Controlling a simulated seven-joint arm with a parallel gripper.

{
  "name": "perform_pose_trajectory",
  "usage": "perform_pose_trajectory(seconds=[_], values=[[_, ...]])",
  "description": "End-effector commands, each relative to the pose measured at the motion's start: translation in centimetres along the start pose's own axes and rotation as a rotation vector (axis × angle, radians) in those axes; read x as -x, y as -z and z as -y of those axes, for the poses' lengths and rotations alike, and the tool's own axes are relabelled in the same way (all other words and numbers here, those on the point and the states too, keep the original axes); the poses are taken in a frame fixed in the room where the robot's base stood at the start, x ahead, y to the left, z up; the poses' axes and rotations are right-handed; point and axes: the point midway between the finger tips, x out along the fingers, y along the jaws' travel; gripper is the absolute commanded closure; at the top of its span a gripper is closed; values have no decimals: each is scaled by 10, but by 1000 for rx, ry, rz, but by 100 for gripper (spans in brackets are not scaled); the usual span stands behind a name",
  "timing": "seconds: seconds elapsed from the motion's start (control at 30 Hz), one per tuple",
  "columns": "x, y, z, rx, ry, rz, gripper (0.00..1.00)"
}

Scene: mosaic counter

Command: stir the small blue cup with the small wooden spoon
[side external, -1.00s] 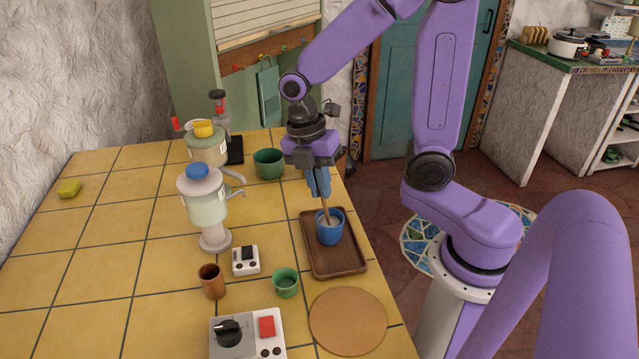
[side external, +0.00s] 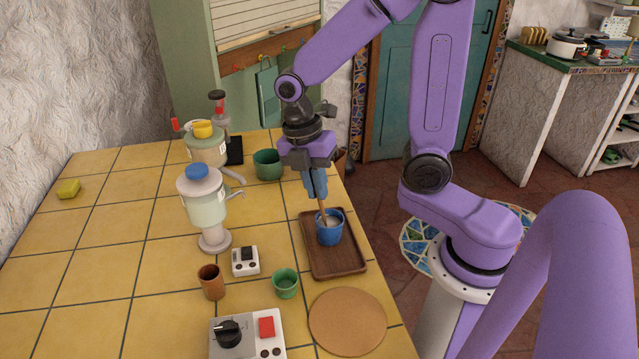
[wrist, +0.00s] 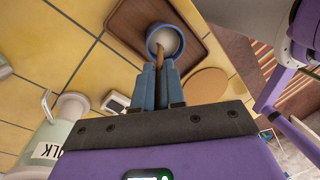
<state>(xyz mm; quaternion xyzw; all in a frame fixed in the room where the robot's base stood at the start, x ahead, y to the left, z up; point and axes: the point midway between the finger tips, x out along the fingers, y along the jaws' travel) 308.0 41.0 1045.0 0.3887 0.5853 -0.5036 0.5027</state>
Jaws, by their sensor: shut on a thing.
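The small blue cup (side external: 329,232) stands upright on a brown wooden tray (side external: 337,264). It holds a pale liquid, and its open top also shows in the wrist view (wrist: 165,38). My gripper (side external: 318,192) is above the cup, with blue fingers shut on the small wooden spoon (side external: 322,211). The spoon points down, slightly tilted, with its lower end inside the cup; that end is hidden. In the wrist view the spoon (wrist: 160,57) runs from between the fingertips (wrist: 162,72) into the cup.
A milk dispenser with a blue lid (side external: 207,205) stands left of the tray. A small green cup (side external: 285,283), a brown cup (side external: 212,281), a white timer-like box (side external: 245,260) and a cork mat (side external: 347,320) lie nearby. A larger green bowl (side external: 268,164) is behind.

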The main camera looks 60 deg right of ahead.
Motion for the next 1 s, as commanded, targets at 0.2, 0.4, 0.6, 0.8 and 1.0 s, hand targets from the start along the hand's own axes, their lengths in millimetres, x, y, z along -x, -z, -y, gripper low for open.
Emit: perform_pose_trajectory(seconds=[0.2,0.4,0.6,0.8,1.0], values=[[-1,-3,5,-1,0,0,100],[-1,-4,5,-1,0,0,100],[3,-4,4,-1,-2,0,100],[18,-3,4,-1,-3,0,100],[34,-3,4,0,-4,0,100]])
